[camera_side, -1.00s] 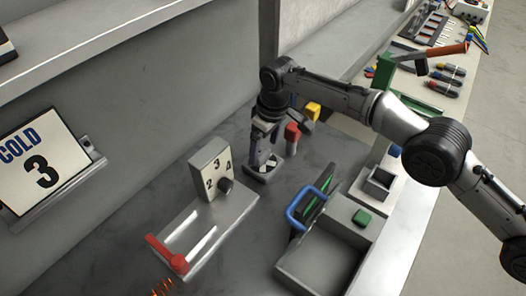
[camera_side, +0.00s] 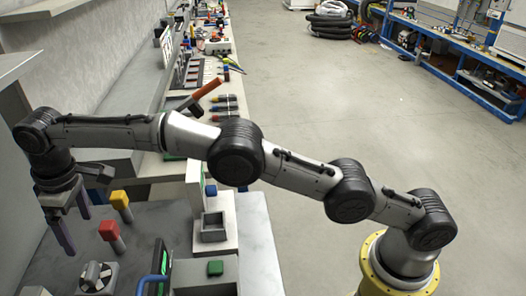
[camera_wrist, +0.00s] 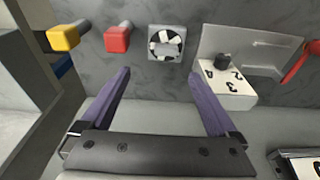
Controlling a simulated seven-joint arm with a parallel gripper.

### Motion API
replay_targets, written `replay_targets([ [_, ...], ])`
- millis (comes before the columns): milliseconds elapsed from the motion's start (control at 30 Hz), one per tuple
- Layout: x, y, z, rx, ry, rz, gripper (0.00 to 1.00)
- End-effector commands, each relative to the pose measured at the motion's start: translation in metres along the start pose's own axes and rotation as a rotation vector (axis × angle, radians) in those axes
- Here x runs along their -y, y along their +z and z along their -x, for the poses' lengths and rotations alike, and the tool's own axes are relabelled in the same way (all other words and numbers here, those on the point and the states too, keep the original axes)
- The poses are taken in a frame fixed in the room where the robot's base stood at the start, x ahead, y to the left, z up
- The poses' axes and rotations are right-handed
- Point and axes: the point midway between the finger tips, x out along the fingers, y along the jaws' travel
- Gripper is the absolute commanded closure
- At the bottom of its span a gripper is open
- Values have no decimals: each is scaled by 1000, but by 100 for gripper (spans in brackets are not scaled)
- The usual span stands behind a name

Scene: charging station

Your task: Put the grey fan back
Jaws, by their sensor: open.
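The grey fan (camera_side: 97,277) is a small square grey block with a round black-and-white face. It sits on the dark grey work surface at the lower left of the side view, and its face shows at the top middle of the wrist view (camera_wrist: 165,43). My gripper (camera_side: 76,228) is above the surface, apart from the fan. Its two purple fingers are spread, with nothing between them in the wrist view (camera_wrist: 160,76). I cannot tell whether the fan is fully seated.
Red (camera_side: 109,231) and yellow (camera_side: 120,201) knobs stand near the fan. The numbered selector block (camera_wrist: 224,80) and a red lever (camera_wrist: 300,62) are on its other side.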

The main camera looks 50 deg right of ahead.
Motion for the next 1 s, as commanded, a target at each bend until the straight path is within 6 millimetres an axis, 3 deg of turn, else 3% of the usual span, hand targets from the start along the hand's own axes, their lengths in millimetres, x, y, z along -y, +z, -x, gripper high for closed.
replay_targets([
  [133, -37, 21, 59, -38, 18, -73, 6],
  [267, -68, 56, 110, -68, 36, -145, 6],
  [500, -105, 143, 185, -125, 73, -277, 6],
  [600, -112, 186, 208, -148, 90, -331, 6],
  [800, -111, 278, 236, -195, 126, -439, 6],
  [1000, -94, 372, 238, -240, 166, -545, 6],
])
